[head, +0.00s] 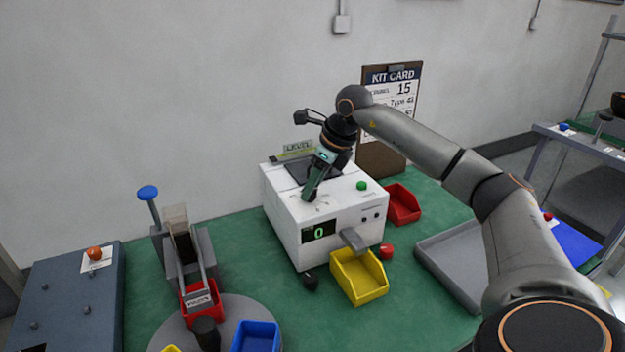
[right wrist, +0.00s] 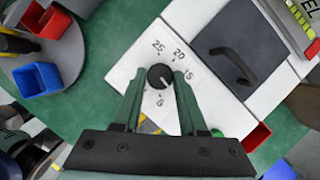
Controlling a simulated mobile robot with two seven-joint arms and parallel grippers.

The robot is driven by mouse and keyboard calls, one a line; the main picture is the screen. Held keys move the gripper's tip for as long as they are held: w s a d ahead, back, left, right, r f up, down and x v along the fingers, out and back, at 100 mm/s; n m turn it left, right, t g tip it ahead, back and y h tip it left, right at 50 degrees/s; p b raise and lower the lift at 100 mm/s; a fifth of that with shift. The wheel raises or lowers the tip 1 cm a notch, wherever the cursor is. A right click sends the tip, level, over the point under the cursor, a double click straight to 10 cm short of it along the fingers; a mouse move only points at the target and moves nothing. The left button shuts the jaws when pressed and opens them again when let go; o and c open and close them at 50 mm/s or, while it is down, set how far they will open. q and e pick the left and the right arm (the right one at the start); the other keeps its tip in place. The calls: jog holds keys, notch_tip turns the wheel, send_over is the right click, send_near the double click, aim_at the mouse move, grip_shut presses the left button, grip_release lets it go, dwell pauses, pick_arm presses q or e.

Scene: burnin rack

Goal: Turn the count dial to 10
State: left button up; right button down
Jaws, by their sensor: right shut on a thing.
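The count dial (right wrist: 160,76) is a small black round knob on the white top of the counting machine (head: 329,223). Printed numbers 25, 20, 15 and 5 show around it in the right wrist view; the spot between 15 and 5 is covered by a finger. A light mark on the knob seems to point to the lower right, toward that covered spot. My right gripper (head: 310,196) points down at the machine top, its two green fingers shut on the knob from either side. It also shows in the right wrist view (right wrist: 162,77). The machine's display reads 0.
A green button (head: 361,185) and a dark lid with a handle (right wrist: 232,62) are close to the dial. A yellow bin (head: 360,277) stands in front, a red bin (head: 402,204) to the right. A kit card (head: 390,100) reading 15 stands behind.

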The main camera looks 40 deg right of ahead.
jog(key=shift+n, duration=0.5)
jog(key=shift+p, duration=0.3)
jog(key=shift+c, duration=2.3)
grip_release()
jog(key=v, duration=1.2)
jog(key=shift+d+r, duration=0.2)
jog(key=shift+d, duration=0.15)
